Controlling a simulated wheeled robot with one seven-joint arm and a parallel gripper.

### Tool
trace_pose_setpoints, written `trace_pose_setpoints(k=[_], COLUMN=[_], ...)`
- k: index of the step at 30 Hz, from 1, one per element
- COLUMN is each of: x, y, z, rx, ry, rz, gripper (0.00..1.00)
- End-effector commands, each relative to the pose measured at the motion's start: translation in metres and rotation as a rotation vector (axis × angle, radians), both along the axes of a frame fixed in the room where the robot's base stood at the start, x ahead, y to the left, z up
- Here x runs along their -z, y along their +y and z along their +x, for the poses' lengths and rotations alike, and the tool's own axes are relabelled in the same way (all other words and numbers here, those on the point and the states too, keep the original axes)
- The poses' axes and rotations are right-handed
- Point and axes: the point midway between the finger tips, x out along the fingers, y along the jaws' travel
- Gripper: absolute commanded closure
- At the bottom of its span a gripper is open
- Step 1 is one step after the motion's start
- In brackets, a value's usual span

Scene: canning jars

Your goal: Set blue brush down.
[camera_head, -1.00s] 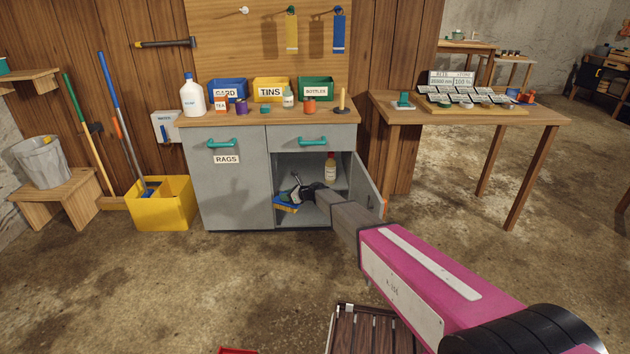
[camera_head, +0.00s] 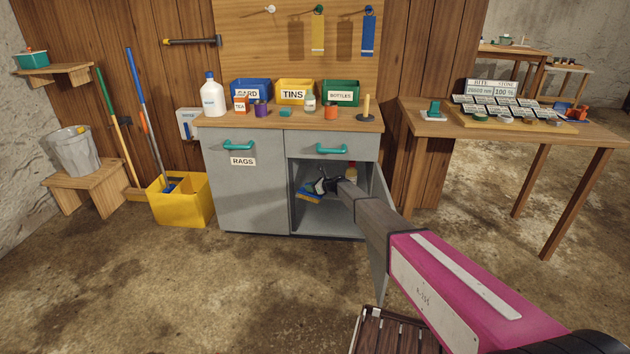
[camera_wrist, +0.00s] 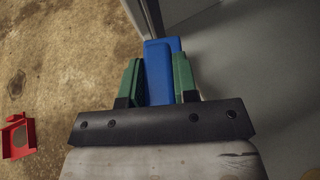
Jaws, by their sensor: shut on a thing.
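The blue brush (camera_head: 307,195) is at the open right-hand side of the grey cabinet, held in my gripper (camera_head: 318,187). I cannot tell how far inside it is or whether it touches the cabinet. In the wrist view the blue brush (camera_wrist: 158,72) lies between the two green fingers of my gripper (camera_wrist: 158,80), which are shut on it. Its lower part is hidden behind the gripper body.
The open cabinet door (camera_head: 380,245) stands right beside my arm. A bottle (camera_head: 324,172) on the cabinet shelf is partly hidden. A slatted wooden thing (camera_head: 395,335) stands in front. A red object (camera_wrist: 18,138) lies on the floor. A yellow bucket (camera_head: 180,205) stands left.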

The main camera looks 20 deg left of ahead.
Motion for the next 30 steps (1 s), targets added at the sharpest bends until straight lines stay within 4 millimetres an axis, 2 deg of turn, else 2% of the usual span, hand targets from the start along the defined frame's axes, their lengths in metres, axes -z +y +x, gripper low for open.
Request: trace_pose_setpoints(k=[1,6,14,22,25,30], x=[0.002,0.002,0.0,0.001,0.014,0.015], y=[0.005,0.014,0.018,0.028,0.026,0.026], z=[0.017,0.051,0.07,0.113,0.107,0.106], rx=[0.0,-0.001,-0.001,0.0,-0.001,-0.001], ry=[0.0,0.001,0.0,0.0,0.002,0.001], rz=[0.0,0.0,0.0,0.0,-0.001,0.0], gripper=[1.0,1.0,1.0,1.0,1.0,1.0])
